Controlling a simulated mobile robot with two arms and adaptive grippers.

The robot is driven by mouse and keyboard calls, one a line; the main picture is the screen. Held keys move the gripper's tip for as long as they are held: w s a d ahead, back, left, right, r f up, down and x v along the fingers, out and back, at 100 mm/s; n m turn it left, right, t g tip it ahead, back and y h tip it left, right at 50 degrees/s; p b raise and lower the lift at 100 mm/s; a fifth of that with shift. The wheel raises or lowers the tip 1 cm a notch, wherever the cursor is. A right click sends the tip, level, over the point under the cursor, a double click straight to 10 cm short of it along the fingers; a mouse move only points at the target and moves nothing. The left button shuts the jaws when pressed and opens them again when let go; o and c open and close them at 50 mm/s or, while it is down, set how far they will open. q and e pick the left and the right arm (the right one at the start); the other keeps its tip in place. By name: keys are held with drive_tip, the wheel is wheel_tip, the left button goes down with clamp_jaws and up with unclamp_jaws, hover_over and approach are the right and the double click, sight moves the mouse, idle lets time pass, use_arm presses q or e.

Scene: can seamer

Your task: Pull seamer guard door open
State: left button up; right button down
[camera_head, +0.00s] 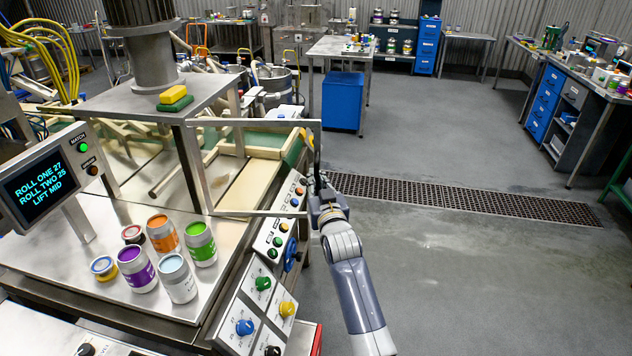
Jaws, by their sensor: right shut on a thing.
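The seamer guard door (265,213) is a thin metal frame around a clear pane. It stands out to the right from the seamer's front post (192,168), across the bench top, so it is swung open at an angle. Its free edge is near the button panel. A dark upright handle (316,150) is at that free edge. My right gripper (318,180) is shut on the handle, with its arm coming up from the lower right. The fingertips are small and partly hidden. My left gripper is out of view.
Several cans, including a purple-topped can (137,269), stand on the bench left of the door. A screen (42,178) is at left. A button panel (280,220) runs along the bench edge. The floor (440,260) to the right is clear, with a drain grate (460,198).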

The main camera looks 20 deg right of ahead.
drive_tip(key=shift+d, duration=0.25)
drive_tip(key=c, duration=2)
unclamp_jaws()
drive_tip(key=o, duration=0.3)
drive_tip(key=shift+s+d+r, duration=0.1)
drive_tip(key=shift+o, duration=0.2)
drive_tip(key=shift+s+a, duration=0.25)
drive_tip(key=shift+s, duration=0.2)
drive_tip(key=s+a, duration=0.2)
drive_tip(key=s, duration=0.9)
drive_tip(key=shift+w, duration=0.1)
